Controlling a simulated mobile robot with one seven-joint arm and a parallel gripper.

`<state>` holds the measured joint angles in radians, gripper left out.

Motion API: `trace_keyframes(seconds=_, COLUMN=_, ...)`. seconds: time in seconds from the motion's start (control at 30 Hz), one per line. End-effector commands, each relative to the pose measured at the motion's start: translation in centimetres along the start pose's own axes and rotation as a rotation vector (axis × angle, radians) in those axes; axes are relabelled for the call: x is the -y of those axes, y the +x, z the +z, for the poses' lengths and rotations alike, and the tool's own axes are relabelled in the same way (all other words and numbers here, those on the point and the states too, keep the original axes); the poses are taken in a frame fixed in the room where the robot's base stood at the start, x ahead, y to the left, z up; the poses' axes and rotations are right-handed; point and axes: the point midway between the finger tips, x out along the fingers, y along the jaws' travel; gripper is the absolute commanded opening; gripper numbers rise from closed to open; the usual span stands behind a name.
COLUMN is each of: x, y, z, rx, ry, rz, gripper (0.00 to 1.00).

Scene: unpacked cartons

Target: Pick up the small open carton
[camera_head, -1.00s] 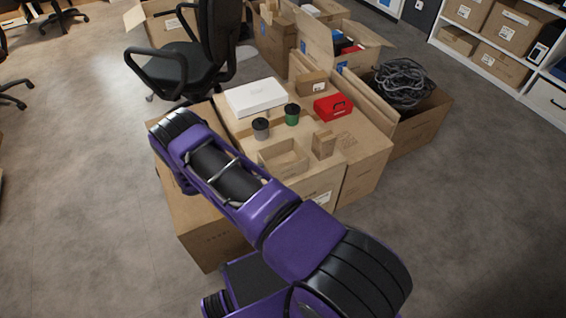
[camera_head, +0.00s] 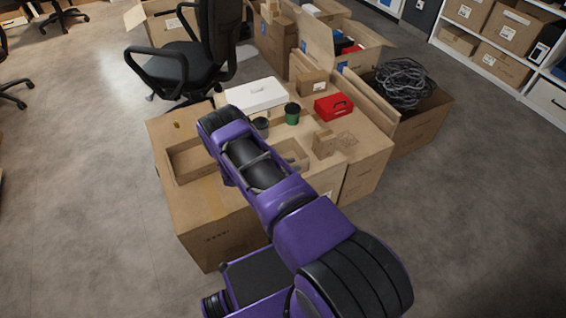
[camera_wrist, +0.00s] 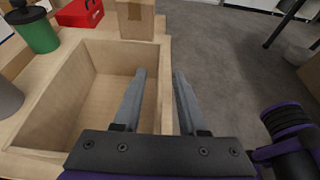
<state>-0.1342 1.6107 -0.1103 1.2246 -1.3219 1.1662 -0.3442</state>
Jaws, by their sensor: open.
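The small open carton (camera_head: 299,154) is a plain brown, empty box on top of the large cartons. In the head view my arm hides its left part. In the wrist view the carton (camera_wrist: 64,88) fills the left and middle, its open top facing me. My gripper (camera_wrist: 159,72) is open and empty, at the carton's right wall. The left finger shows over the inside and the right finger beyond the wall, over the floor. How far down the fingers reach is unclear. My arm hides the gripper in the head view.
A small upright box (camera_head: 324,143) stands close beside the carton. Green (camera_head: 292,114) and grey (camera_head: 261,123) cups, a red case (camera_head: 333,106) and a white box (camera_head: 256,95) are behind it. Another open shallow carton (camera_head: 171,160) is at left.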

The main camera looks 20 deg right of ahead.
Motion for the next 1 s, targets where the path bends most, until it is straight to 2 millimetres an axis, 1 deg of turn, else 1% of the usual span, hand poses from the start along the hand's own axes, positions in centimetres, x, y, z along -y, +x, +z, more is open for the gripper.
trace_keyframes(seconds=0.17, x=0.0, y=0.0, z=0.01, rx=0.0, ry=0.0, rz=0.0, gripper=0.41)
trace_keyframes(seconds=0.3, x=0.0, y=-0.01, z=0.01, rx=0.0, ry=0.0, rz=0.0, gripper=0.16)
trace_keyframes(seconds=0.4, x=0.0, y=-0.01, z=0.01, rx=0.0, ry=0.0, rz=0.0, gripper=0.0)
trace_keyframes(seconds=1.0, x=0.0, y=-0.02, z=0.01, rx=0.0, ry=0.0, rz=0.0, gripper=0.0)
